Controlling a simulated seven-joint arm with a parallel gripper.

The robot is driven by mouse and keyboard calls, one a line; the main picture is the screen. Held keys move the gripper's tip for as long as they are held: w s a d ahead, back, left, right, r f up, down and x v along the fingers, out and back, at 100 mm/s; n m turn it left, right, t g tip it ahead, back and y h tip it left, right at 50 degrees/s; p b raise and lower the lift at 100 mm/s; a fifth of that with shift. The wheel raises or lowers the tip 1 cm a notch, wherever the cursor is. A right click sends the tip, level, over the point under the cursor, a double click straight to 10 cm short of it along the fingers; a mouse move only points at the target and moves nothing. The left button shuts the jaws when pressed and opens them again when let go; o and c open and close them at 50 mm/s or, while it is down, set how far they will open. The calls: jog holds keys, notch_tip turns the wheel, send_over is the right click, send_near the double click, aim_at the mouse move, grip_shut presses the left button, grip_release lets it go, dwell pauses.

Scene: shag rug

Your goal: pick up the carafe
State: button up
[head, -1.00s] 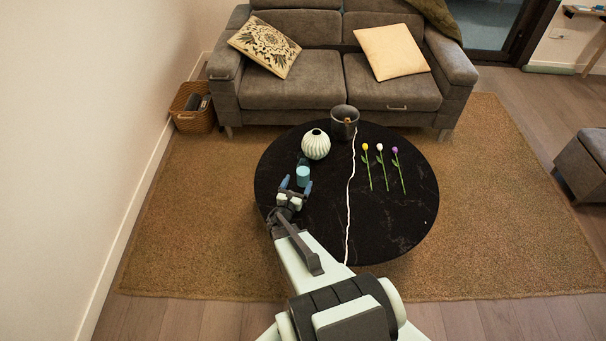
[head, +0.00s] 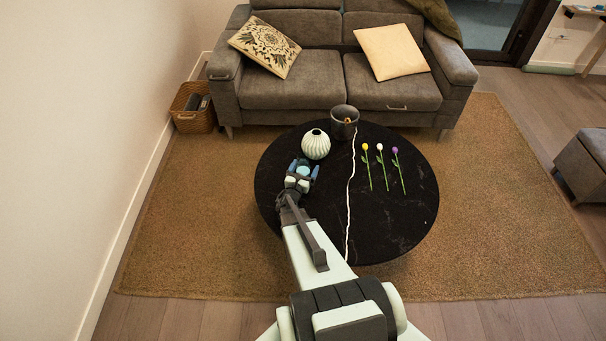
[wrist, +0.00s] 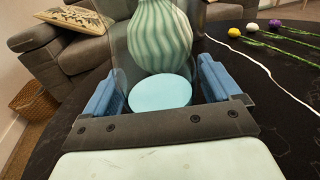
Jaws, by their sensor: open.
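The carafe shows as a round light-blue top in the wrist view (wrist: 160,93), with what looks like a clear glass outline around it. In the head view its blue top (head: 303,171) sits at the left of the black round table, mostly hidden by my gripper. My gripper (head: 303,167) is open, with one blue finger on each side of the carafe. In the wrist view the blue top lies between the fingers of my gripper (wrist: 162,84). I cannot tell whether either finger touches it.
A ribbed pale-green vase (head: 316,144) stands just beyond the carafe. A dark pot (head: 344,122) is at the table's (head: 390,225) back. Three flowers, yellow, white and purple (head: 398,170), lie at the right. The table's front right is clear.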

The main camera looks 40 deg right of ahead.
jog(key=shift+c, duration=0.4)
jog(key=c, duration=1.4)
